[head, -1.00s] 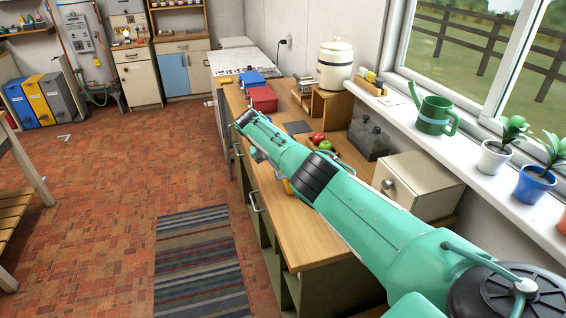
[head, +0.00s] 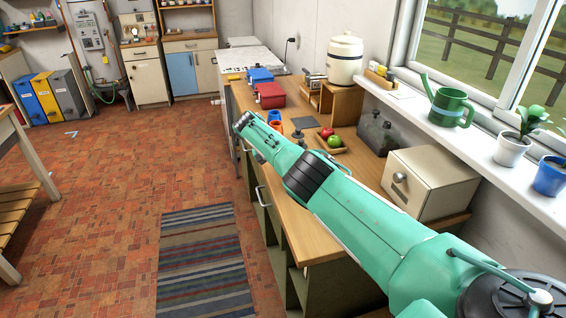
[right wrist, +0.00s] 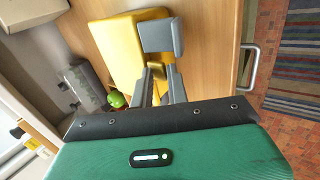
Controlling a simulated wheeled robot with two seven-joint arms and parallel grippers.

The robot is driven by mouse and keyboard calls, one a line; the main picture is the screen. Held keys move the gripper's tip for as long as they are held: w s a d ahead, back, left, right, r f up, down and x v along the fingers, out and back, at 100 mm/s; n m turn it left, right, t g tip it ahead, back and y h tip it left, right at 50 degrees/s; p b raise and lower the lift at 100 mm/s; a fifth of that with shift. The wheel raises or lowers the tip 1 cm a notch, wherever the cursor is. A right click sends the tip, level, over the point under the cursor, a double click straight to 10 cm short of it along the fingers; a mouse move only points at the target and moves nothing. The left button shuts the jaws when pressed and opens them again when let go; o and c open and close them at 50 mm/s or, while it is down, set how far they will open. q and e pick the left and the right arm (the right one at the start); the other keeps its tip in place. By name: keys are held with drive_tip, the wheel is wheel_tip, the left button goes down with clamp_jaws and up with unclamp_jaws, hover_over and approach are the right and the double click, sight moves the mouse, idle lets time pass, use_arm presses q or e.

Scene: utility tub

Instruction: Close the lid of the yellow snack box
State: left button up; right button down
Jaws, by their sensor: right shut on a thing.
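The yellow snack box (right wrist: 118,47) lies on the wooden counter in the right wrist view, with part of it behind my right gripper. In the head view I cannot make it out; my right arm covers part of the counter. My right gripper (right wrist: 163,72) is at the box's edge, its grey fingers shut on a small dull-yellow part of it. I cannot tell whether that part is the lid. A grey block (right wrist: 160,35) shows just beyond the fingers against the box. How far the lid is open is not clear. My left gripper is not in view.
On the counter (head: 318,240) stand a red box (head: 270,95), a blue box (head: 260,75), orange and blue cups (head: 275,127) and a tray with apples (head: 333,141). A cream bread box (head: 430,183) is at the right. The striped rug floor (head: 205,265) is clear.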

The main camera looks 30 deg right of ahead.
drive_tip(key=c, duration=1.6)
unclamp_jaws()
drive_tip(key=shift+s+d+f, duration=0.2)
drive_tip(key=shift+f, duration=0.2)
drive_tip(key=shift+o, duration=0.2)
drive_tip(key=b+v, duration=0.3)
drive_tip(key=v, duration=1.1)
drive_tip(key=shift+r, duration=0.2)
drive_tip(key=shift+w+d, duration=0.1)
